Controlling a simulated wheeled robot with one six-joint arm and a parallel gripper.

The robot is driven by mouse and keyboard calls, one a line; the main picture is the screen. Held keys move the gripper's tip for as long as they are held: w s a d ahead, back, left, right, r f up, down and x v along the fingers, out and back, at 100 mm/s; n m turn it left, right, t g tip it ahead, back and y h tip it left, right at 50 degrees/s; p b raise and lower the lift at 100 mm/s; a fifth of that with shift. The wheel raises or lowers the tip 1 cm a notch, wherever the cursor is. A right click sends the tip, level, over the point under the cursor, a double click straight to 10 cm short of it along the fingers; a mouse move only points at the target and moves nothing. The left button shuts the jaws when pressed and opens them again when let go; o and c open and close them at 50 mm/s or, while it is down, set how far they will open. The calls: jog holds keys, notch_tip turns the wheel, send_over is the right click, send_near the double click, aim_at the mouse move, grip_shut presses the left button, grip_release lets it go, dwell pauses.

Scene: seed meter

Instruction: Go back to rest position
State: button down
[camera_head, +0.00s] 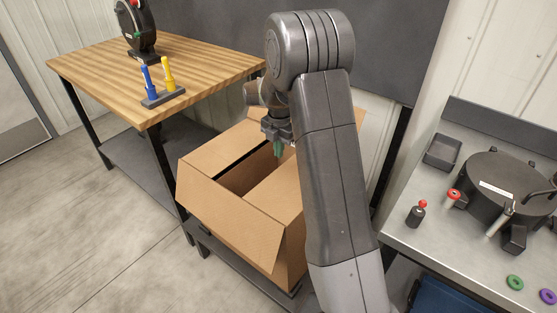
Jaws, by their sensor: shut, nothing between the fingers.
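My gripper (278,147) is above the open cardboard box (235,224), near the middle of its opening. It points down and its fingers are shut with nothing between them. The fingertips look greenish. My arm rises in front of the box and hides its right side. The inside of the box is dark, and I cannot see what lies in it.
A wooden table (85,68) at left bears a stand with a blue-handled tool (148,79) and a yellow-handled tool (168,73).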

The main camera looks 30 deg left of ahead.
notch_tip(320, 180, up, 8)
send_over(279, 172)
dwell(0.4)
notch_tip(279, 172, down, 14)
jog(key=shift+a, duration=0.15)
jog(key=shift+f+b, duration=0.4)
jog(key=shift+b, duration=0.1)
